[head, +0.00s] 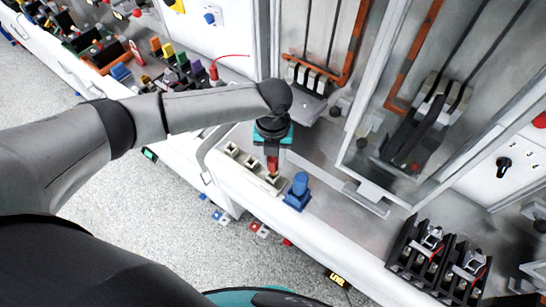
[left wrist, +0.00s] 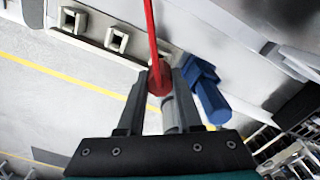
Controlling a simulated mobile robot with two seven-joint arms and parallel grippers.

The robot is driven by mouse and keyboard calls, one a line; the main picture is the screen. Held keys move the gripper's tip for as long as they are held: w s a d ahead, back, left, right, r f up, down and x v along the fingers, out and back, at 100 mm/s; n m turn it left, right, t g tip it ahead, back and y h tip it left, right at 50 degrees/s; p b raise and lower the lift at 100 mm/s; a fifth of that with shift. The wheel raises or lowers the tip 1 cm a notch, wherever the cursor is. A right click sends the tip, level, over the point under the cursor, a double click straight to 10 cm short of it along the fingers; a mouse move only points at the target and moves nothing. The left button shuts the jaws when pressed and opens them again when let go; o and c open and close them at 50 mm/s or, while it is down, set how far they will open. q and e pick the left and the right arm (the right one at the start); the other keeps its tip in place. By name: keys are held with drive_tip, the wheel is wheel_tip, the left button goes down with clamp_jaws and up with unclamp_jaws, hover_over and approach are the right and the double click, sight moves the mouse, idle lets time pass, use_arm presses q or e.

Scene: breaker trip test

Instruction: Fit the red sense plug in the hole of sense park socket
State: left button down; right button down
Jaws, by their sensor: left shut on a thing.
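My left gripper (head: 272,160) reaches down over the front ledge and is shut on the red sense plug (head: 272,165). In the left wrist view the plug (left wrist: 160,80) sits between the two fingertips, with a red rod or cable running up from it. A row of pale square sockets (head: 232,150) lies along the ledge; two open holes show in the left wrist view (left wrist: 116,40). The plug is at the right end of this row. Which is the sense park socket, and whether the plug is in a hole, I cannot tell. My right gripper is not in view.
A blue cylindrical piece on a blue base (head: 299,190) stands close right of the plug. A framed clear door (head: 365,100) stands behind to the right. Black holders with clamps (head: 430,255) are at lower right. Coloured parts in racks (head: 180,70) lie at upper left.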

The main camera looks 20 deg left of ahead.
sight(273, 159)
use_arm(q)
drive_tip(key=shift+f+b, duration=0.5)
drive_tip(key=shift+f, duration=0.3)
drive_tip(key=c, duration=0.5)
unclamp_jaws()
wheel_tip(273, 159, up, 15)
drive_tip(key=shift+r+b, duration=0.2)
drive_tip(key=shift+b, duration=0.15)
